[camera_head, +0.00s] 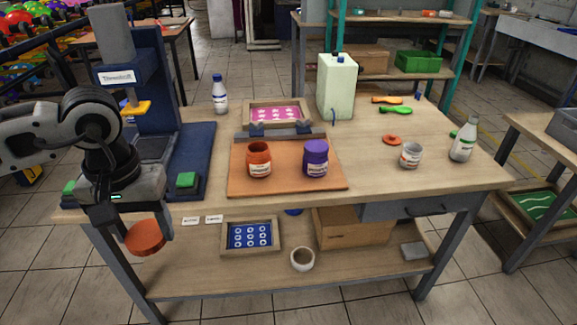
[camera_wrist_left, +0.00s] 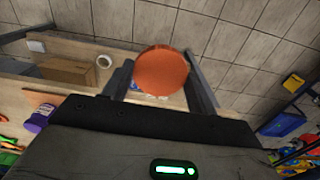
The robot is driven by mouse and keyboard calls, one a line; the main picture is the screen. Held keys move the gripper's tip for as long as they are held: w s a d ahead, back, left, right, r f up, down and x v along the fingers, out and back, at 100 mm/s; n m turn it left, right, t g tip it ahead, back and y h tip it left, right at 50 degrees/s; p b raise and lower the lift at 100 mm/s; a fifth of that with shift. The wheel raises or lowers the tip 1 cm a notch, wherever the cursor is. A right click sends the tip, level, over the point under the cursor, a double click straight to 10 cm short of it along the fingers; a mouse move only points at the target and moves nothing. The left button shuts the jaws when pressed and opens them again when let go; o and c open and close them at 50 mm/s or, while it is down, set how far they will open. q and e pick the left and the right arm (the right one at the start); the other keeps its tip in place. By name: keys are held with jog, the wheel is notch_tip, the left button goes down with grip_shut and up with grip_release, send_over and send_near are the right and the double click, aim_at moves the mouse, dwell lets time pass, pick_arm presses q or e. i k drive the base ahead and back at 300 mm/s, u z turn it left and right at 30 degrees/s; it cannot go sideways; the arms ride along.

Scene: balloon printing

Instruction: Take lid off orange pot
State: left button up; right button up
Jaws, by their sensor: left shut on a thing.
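The orange pot (camera_head: 259,163) stands upright on the brown board, its top open with a dark inside. Its round orange lid (camera_head: 147,239) is away from it, held by my left gripper (camera_head: 145,234) off the table's front left edge. The left gripper is shut on the lid, which also shows between the two fingers in the left wrist view (camera_wrist_left: 162,72). The purple pot (camera_head: 316,160), with its purple lid on, stands to the right of the orange pot. My right gripper is not in view.
The blue press (camera_head: 160,80) stands behind my left arm. A framed pink screen (camera_head: 275,113) is behind the pots. The table's front right area is clear.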

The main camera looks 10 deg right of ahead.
aim_at(258, 157)
jog(key=z, duration=0.5)
jog(key=i, duration=1)
jog(key=z, duration=0.55)
